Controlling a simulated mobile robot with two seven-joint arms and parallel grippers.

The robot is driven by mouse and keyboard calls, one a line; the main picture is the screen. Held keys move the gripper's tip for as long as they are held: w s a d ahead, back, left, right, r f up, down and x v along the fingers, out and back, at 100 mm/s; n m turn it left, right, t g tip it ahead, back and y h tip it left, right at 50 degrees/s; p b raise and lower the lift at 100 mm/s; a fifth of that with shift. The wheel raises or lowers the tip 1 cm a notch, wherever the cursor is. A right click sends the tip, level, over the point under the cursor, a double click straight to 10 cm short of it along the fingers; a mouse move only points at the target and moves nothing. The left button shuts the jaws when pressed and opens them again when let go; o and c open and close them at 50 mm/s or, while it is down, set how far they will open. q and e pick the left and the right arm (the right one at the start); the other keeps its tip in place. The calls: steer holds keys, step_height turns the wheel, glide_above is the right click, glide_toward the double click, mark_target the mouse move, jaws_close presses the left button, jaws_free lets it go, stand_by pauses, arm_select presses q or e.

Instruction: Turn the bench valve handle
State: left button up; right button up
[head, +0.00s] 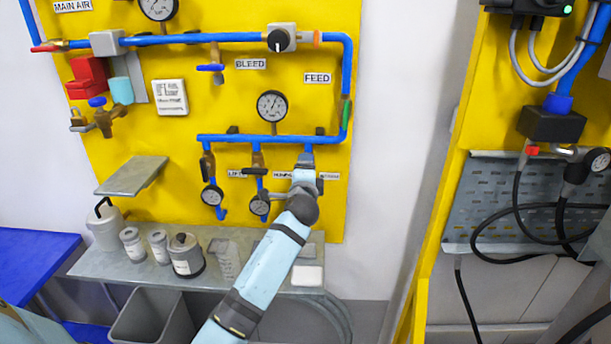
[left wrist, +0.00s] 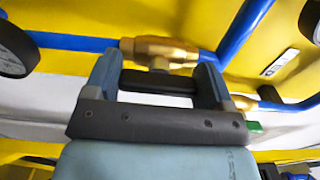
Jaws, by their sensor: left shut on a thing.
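My left gripper (head: 306,162) reaches up to the rightmost of three drop branches under the lower blue pipe (head: 230,139) on the yellow panel. In the left wrist view the gripper (left wrist: 157,80) has a finger on each side of a black valve handle (left wrist: 158,83) and is shut on it. A brass valve body (left wrist: 160,50) sits in the blue pipe just beyond the handle. In the head view the gripper hides most of this valve, and the nearby labels are too small to read surely. My right gripper is not in view.
A grey shelf (head: 90,262) below holds several canisters. A second yellow frame with hanging black hoses (head: 520,215) stands at the right.

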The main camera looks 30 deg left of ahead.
arm_select(q)
steer(key=shift+n, duration=0.3)
steer(key=o, duration=0.9)
steer(key=b+v, duration=0.1)
steer(key=v, duration=1.3)
steer(key=shift+a+b, duration=0.1)
steer(key=shift+b, duration=0.2)
